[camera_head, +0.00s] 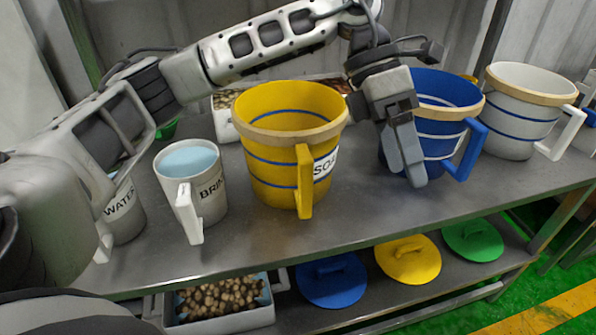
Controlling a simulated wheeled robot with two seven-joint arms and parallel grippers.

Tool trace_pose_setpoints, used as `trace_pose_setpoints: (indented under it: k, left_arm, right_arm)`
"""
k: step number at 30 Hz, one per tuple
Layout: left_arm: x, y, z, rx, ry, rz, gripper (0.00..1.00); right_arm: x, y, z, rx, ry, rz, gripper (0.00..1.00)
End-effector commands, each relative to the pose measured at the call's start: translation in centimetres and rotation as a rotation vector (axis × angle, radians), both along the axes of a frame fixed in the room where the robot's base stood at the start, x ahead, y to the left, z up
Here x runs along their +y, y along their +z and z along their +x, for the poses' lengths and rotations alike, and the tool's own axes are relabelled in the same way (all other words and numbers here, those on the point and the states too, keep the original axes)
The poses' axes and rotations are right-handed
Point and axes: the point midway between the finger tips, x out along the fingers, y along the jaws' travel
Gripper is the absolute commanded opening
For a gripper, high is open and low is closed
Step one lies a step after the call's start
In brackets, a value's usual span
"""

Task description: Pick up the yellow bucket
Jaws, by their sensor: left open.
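The yellow bucket (268,172) stands upright on the upper shelf near the middle. It has blue stripes, a tan rim, a label that is partly hidden by its handle, and a yellow handle (305,182) facing me. My left gripper (408,165) is open and points down, to the right of the yellow bucket and in front of the blue bucket (447,115). It holds nothing that I can see and appears apart from the yellow bucket. My right gripper is not in view.
A white bucket (515,115) stands at the right. A BRINE jug (205,190) and a WATER jug (124,215) stand at the left. Blue (332,282), yellow (408,260) and green (473,240) lids lie on the lower shelf. The upper shelf's front (370,225) is clear.

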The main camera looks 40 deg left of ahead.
Motion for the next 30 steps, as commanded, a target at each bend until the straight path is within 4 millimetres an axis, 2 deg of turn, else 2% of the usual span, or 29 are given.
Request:
trace_pose_setpoints:
  k: [1,3,6,10,14,19,24,30]
  left_arm:
    - [3.1,0.9,1.0,-0.069,0.017,0.126,0.83]
    - [7.1,2.4,1.7,-0.127,0.048,0.285,0.83]
    - [11.6,4.6,2.0,-0.175,0.101,0.457,0.83]
    - [14.9,6.6,1.8,-0.197,0.153,0.578,0.83]
    - [16.0,6.1,1.6,-0.199,0.17,0.618,0.83]
    - [16.0,2.4,1.6,-0.196,0.166,0.617,0.83]
    - [16.0,-0.9,1.6,-0.198,0.168,0.618,0.83]
    - [16.0,-3.0,1.6,-0.2,0.169,0.616,0.83]
  right_arm:
    - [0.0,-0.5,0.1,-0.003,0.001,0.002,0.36]
    - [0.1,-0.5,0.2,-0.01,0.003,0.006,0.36]
    - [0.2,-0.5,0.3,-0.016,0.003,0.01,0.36]
    - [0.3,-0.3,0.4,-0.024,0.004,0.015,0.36]
    - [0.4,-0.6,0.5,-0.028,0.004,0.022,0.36]
    - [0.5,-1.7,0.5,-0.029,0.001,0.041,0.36]
    - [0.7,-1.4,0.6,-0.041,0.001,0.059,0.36]
    - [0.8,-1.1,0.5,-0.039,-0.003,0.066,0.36]
